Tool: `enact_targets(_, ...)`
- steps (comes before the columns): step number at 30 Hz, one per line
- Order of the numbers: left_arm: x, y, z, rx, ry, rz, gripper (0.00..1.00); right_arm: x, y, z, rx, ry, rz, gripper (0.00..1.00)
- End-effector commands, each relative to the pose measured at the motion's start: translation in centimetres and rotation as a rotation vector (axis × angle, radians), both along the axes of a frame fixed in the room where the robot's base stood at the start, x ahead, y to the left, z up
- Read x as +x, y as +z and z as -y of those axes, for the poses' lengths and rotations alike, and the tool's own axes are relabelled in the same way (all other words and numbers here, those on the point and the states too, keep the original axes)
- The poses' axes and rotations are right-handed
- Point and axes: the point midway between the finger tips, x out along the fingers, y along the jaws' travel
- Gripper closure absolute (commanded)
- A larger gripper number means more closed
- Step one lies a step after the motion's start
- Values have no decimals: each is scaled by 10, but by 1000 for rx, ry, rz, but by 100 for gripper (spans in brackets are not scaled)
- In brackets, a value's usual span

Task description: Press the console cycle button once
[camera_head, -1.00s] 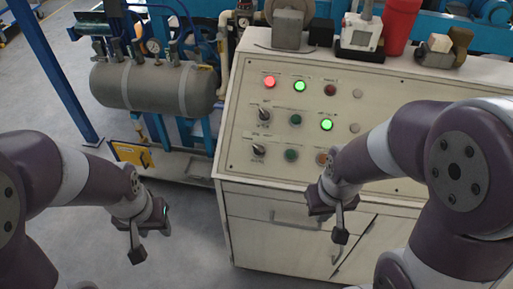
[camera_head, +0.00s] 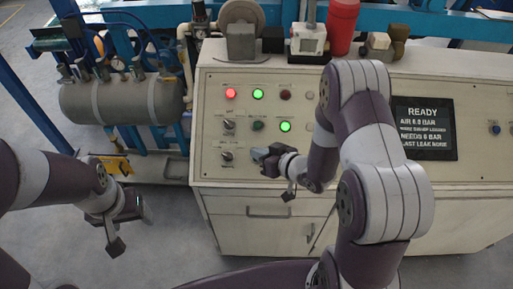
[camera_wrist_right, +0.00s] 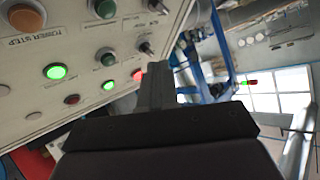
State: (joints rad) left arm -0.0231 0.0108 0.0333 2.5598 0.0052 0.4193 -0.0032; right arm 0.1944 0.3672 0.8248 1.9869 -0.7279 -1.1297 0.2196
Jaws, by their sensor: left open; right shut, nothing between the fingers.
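The cream console (camera_head: 212,115) has a sloped panel with lamps, knobs and buttons. I cannot tell which one is the cycle button; labels are too small. My right gripper (camera_head: 262,157) is shut and empty, at the lower row of the panel, covering part of it; contact cannot be told. In the right wrist view its shut fingers (camera_wrist_right: 155,88) point past the panel, with an orange button (camera_wrist_right: 25,18) and green buttons to their left. My left gripper (camera_head: 143,208) is open and empty, in front of the console's left side, away from the panel.
A dark screen (camera_head: 424,128) reads READY, with air pressure lines below. Lit red (camera_head: 231,93) and green lamps (camera_head: 285,127) show on the panel. A grey tank (camera_head: 122,101) stands left. A red cylinder (camera_head: 341,25) and other items stand on the console's top.

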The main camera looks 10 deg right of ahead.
Motion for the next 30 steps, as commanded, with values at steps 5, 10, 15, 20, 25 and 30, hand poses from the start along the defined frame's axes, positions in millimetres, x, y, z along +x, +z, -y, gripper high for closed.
enact_targets(5,0,-2,0,0,0,-1,32,0,-2,0,0,0,1,100)
enact_targets(10,0,-8,0,0,0,-1,32,2,-7,1,-1,0,0,100)
enact_targets(15,0,-27,0,0,0,0,32,11,-28,3,-3,-2,1,100)
enact_targets(20,0,-47,0,0,0,0,32,23,-49,7,-3,-1,0,100)
enact_targets(25,0,-62,0,0,0,0,32,34,-66,10,-3,-2,1,100)
enact_targets(30,0,-70,0,0,0,0,32,41,-76,12,-3,-1,0,100)
